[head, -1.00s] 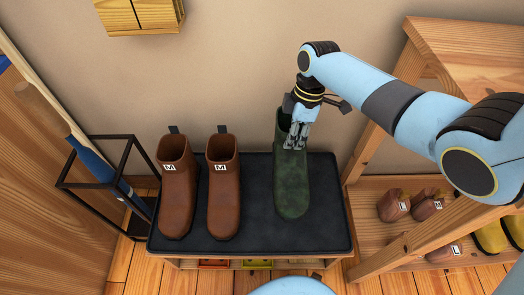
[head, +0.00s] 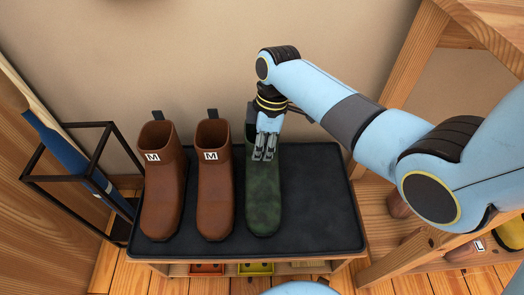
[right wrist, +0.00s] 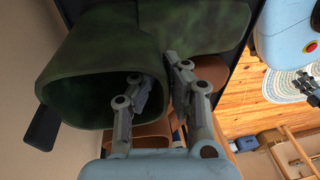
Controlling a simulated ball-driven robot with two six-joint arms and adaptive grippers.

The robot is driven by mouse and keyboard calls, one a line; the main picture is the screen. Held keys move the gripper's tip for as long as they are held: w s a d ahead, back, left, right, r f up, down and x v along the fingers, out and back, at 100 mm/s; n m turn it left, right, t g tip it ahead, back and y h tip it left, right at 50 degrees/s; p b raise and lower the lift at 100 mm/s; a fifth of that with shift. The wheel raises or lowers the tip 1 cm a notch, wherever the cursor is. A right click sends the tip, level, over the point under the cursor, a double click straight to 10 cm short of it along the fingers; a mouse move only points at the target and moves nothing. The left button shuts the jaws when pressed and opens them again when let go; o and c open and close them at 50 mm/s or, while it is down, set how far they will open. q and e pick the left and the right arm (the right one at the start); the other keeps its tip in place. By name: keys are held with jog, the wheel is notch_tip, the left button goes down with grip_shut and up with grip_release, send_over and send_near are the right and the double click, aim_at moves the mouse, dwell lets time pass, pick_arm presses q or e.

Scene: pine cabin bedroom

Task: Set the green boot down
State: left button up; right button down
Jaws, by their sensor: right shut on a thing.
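The green boot (head: 264,198) is upright at the dark mat (head: 318,215), just right of two brown boots (head: 164,195) (head: 214,190) marked M. Its toe points toward me, like theirs. My right gripper (head: 264,156) is shut on the boot's shaft wall, with one finger inside the opening in the right wrist view (right wrist: 150,95). I cannot tell whether the sole touches the mat. A narrow gap shows between it and the nearer brown boot. My left gripper (right wrist: 307,86) shows small at the right edge of the right wrist view; its jaws are unclear.
The mat's right part is bare. A wooden rack (head: 392,262) with more footwear stands at the right. A black frame stand (head: 72,178) holding a blue-and-wood item is at the left. The wall is close behind the mat.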

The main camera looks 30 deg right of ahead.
pick_arm(q)
jog(key=shift+w+r, duration=0.15)
jog(key=shift+w, duration=0.05)
pick_arm(e)
jog(key=shift+f, duration=0.1)
pick_arm(q)
jog(key=shift+d, duration=0.1)
pick_arm(e)
jog(key=c, duration=1.4)
grip_release()
jog(key=shift+c, duration=0.2)
jog(key=shift+r, duration=0.25)
pick_arm(q)
jog(key=s+r+p, duration=0.1)
jog(key=s+p, duration=0.4)
jog(key=s, duration=0.1)
jog(key=shift+s+p, duration=0.35)
pick_arm(e)
notch_tip(320, 180, up, 11)
jog(key=d, duration=0.2)
jog(key=shift+w+d+r, duration=0.15)
jog(key=shift+w+r, duration=0.05)
